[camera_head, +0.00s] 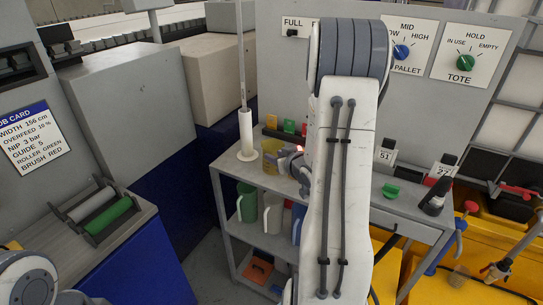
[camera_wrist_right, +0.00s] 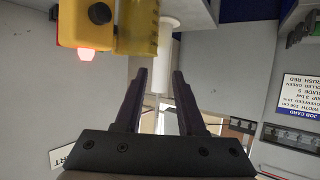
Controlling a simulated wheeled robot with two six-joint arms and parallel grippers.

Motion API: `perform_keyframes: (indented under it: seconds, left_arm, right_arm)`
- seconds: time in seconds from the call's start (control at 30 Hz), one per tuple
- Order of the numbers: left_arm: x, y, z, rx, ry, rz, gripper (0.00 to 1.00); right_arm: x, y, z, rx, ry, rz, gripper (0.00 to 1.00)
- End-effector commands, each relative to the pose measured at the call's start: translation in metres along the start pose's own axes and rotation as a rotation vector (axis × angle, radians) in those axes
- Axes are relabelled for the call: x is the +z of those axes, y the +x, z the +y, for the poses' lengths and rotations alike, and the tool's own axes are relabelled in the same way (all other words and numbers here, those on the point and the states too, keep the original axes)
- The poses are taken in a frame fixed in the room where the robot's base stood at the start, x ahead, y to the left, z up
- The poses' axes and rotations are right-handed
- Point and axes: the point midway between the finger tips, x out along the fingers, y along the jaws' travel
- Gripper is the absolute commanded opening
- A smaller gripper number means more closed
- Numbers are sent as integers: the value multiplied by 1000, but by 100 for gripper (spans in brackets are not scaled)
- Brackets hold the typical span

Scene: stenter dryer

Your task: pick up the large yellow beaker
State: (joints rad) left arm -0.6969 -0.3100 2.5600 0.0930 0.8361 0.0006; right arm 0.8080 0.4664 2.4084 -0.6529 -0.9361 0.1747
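The yellow beaker (camera_head: 270,158) stands on the grey table near its left corner. Its right side is partly hidden by my right gripper (camera_head: 294,168). In the right wrist view the beaker (camera_wrist_right: 138,32) is at the top, translucent with graduation marks, cut off by the frame edge. My right gripper (camera_wrist_right: 161,74) is open there, with nothing between its fingers. The beaker lies beyond the fingertips and a little left of their middle. Part of my left arm shows at the bottom left of the head view; its gripper is out of frame.
A white post (camera_head: 246,135) stands just left of the beaker. A yellow box with a black knob and glowing red lamp (camera_wrist_right: 86,55) sits beside it. Green jug (camera_head: 246,203) and white jug (camera_head: 273,212) stand on the shelf below. Green and red items lie on the table's right.

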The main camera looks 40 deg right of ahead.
Motion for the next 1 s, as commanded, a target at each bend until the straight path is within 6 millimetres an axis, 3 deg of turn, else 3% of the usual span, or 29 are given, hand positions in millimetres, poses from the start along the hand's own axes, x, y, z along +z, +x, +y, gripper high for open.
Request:
perform_keyframes:
  seconds: [0.1,0.3,0.47,0.8,1.0]
  left_arm:
    - [0,-5,0,0,0,0,50]
    - [-1,-13,1,0,0,0,50]
    - [-1,-16,1,0,-1,0,50]
    - [-2,-40,3,0,-2,0,50]
    - [-2,-42,3,0,-2,0,50]
  right_arm:
    - [-2,7,8,3,12,20,39]
    - [-4,38,7,1,11,22,39]
    - [-4,51,7,4,11,22,39]
    - [-8,91,7,3,10,22,39]
    - [-6,103,7,4,10,23,39]
